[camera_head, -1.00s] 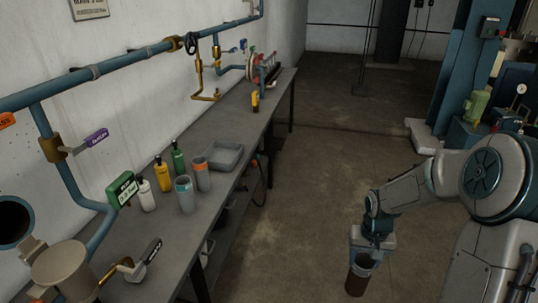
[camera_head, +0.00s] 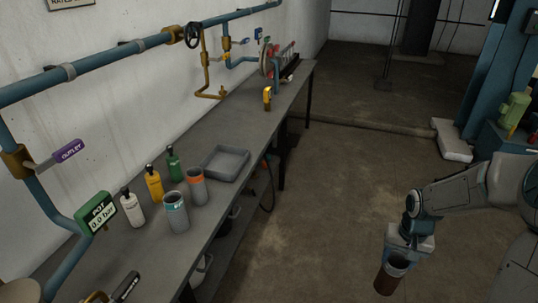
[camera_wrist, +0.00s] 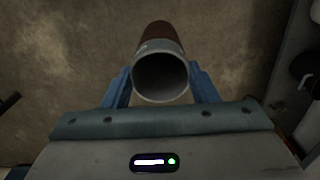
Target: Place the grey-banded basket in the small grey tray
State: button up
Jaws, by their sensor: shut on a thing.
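The grey-banded basket is a brown cylinder with a grey top band and open mouth (camera_head: 388,280). It hangs roughly upright, slightly tilted in the picture, over the floor at the lower right. My gripper (camera_head: 402,256) is shut on its upper part. In the wrist view the basket (camera_wrist: 160,60) sits between the two blue fingers, its grey rim facing the camera. The inside looks empty, though it is dim. The small grey tray (camera_head: 243,168) lies on the bench to the left of my gripper, apart from it, and looks empty.
On the grey bench (camera_head: 262,130), a teal-banded cup (camera_head: 176,212) and an orange-banded cup (camera_head: 196,188) stand near the tray. White (camera_head: 132,210), yellow (camera_head: 153,184) and green (camera_head: 173,166) bottles stand behind them. A yellow tool (camera_head: 267,97) is farther along. Open floor separates bench and gripper.

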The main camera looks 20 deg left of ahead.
aim_at(223, 169)
jog(key=i, duration=2.45)
jog(key=u, duration=2.35)
